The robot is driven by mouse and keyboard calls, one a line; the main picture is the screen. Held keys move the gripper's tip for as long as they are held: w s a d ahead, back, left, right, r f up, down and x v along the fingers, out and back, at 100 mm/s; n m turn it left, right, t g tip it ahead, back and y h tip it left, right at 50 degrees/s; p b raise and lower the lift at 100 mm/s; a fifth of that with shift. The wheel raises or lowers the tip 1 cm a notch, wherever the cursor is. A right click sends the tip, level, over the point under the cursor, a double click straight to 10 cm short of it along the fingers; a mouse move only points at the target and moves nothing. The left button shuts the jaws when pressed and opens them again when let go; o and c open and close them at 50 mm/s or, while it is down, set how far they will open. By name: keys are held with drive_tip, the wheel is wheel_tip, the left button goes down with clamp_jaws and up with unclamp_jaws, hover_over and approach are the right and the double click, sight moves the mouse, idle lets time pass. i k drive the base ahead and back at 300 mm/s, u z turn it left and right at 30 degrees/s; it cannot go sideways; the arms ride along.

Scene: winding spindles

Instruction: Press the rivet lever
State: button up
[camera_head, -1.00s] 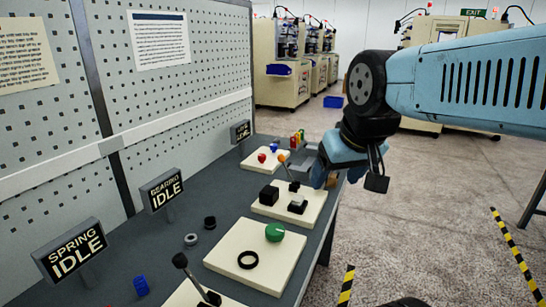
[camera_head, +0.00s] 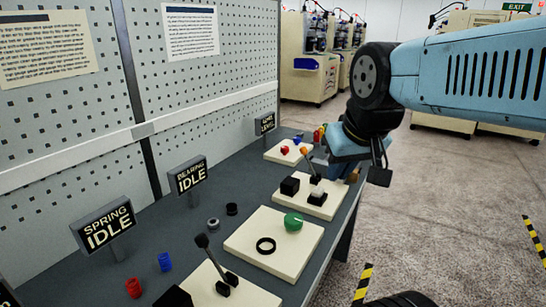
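Two levers show, and no label tells which is the rivet lever. The other lever (camera_head: 211,256) has a dark knob and leans to the left on the nearest cream plate (camera_head: 250,298). My gripper (camera_head: 337,170) hangs just right of the orange-tipped lever, close to it. I cannot tell whether they touch. Its fingers are mostly hidden behind the blue wrist.
A plate (camera_head: 300,240) with a green knob (camera_head: 293,221) and black ring (camera_head: 266,246) lies between the levers. Signs for spring (camera_head: 107,229) and bearing (camera_head: 188,179) read IDLE. Red (camera_head: 134,287) and blue (camera_head: 164,262) coils lie at left. A pegboard (camera_head: 200,80) lines the bench.

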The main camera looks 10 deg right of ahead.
sight(303, 149)
drive_tip(key=z, duration=1.05)
drive_tip(key=i, duration=0.15)
drive_tip(key=u, duration=2.85)
drive_tip(key=k, duration=0.9)
drive_tip(key=z, duration=1.3)
drive_tip(key=i, duration=1)
drive_tip(key=z, duration=0.2)
